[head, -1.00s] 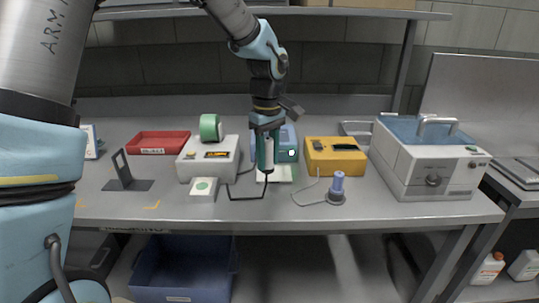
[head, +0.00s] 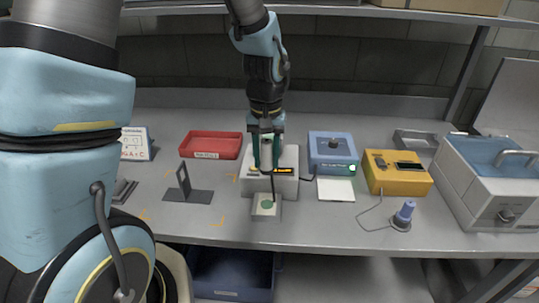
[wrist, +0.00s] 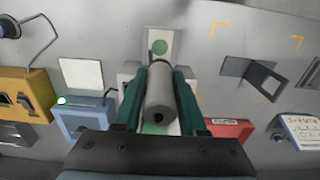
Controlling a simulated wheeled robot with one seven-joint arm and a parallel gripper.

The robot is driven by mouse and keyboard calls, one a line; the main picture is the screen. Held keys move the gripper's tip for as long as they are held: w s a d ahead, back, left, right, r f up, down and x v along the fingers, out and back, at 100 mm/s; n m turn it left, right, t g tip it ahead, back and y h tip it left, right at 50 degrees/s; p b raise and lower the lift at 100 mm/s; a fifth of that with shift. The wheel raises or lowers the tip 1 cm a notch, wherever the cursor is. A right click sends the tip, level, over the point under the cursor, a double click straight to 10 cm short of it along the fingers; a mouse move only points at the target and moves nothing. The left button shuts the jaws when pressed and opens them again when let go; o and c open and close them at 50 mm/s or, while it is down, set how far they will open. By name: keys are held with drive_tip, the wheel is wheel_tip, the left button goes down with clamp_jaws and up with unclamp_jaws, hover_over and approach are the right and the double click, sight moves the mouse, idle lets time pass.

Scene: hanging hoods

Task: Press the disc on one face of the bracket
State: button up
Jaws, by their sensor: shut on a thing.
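My gripper (head: 266,164) is shut on a grey cylindrical probe (wrist: 160,92), with a dark cable hanging below it in the head view. It is in front of and over the grey box. The dark bracket (head: 184,182), an upright plate on a flat base, stands to the left, clear of my gripper. In the wrist view the bracket (wrist: 253,78) is on the right. I cannot make out a disc on its faces.
The grey box (head: 288,186) has a lit display. A red tray (head: 211,145) is behind the bracket. Blue (head: 332,150) and yellow (head: 399,178) boxes and a blue-grey knob (head: 404,214) stand right. Orange corner marks (head: 217,222) surround bare table near the bracket.

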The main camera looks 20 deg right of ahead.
sight(267, 174)
drive_tip(key=shift+f+b, duration=4.7)
drive_tip(key=shift+f, duration=1.25)
drive_tip(key=shift+f, duration=0.2)
drive_tip(key=shift+r, duration=0.15)
drive_tip(key=shift+r+p, duration=2.9)
drive_tip(key=shift+r, duration=0.55)
drive_tip(key=shift+f, duration=0.1)
